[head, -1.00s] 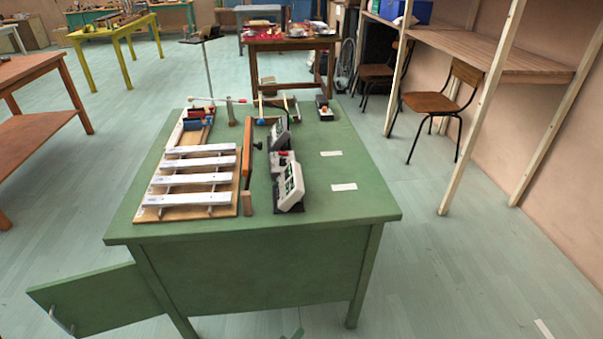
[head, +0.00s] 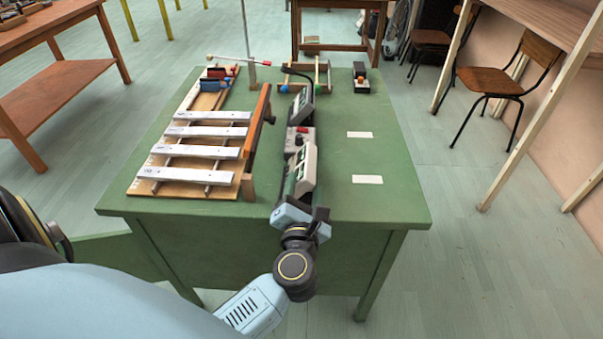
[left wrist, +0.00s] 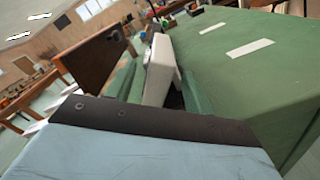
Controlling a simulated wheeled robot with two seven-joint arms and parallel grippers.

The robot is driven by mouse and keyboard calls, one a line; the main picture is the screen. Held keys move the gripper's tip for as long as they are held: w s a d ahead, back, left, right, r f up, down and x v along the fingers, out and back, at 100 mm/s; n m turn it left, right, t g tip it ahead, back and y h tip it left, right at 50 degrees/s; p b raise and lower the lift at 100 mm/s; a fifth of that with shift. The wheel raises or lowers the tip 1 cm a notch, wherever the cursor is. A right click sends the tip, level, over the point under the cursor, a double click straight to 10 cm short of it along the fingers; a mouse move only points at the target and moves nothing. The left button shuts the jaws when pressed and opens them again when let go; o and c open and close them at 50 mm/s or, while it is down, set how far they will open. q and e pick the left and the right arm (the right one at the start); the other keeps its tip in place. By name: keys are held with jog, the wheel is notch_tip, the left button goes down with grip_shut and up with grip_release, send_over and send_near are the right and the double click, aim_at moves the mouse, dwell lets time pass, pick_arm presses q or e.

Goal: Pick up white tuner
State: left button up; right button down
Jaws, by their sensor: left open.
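The white tuner (head: 309,170), a pale box with a dark green screen, stands tilted on the green table near its front edge. It also shows in the left wrist view (left wrist: 159,72), just beyond my gripper's edge. My left gripper (head: 303,211) is open and empty at the table's front edge, just on the near side of the tuner. It partly hides the tuner's near end and dark base, and I cannot tell whether it touches them. My right gripper is out of view.
A similar grey device (head: 300,105) stands behind the tuner. A xylophone with pale bars (head: 199,151) and an upright orange-brown board (head: 257,128) lie close on the left.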

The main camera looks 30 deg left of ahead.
aim_at(308, 168)
pick_arm(q)
jog(key=x, duration=0.5)
jog(key=shift+w+r+b, duration=0.25)
jog(key=shift+w+b, duration=0.1)
jog(key=shift+w, duration=0.1)
jog(key=shift+w+a, duration=0.15)
jog(key=shift+w, duration=0.1)
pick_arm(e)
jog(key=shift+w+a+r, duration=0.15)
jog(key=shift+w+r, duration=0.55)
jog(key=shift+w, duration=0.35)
pick_arm(q)
jog(key=shift+c, duration=0.3)
jog(key=shift+r, duration=0.1)
grip_shut()
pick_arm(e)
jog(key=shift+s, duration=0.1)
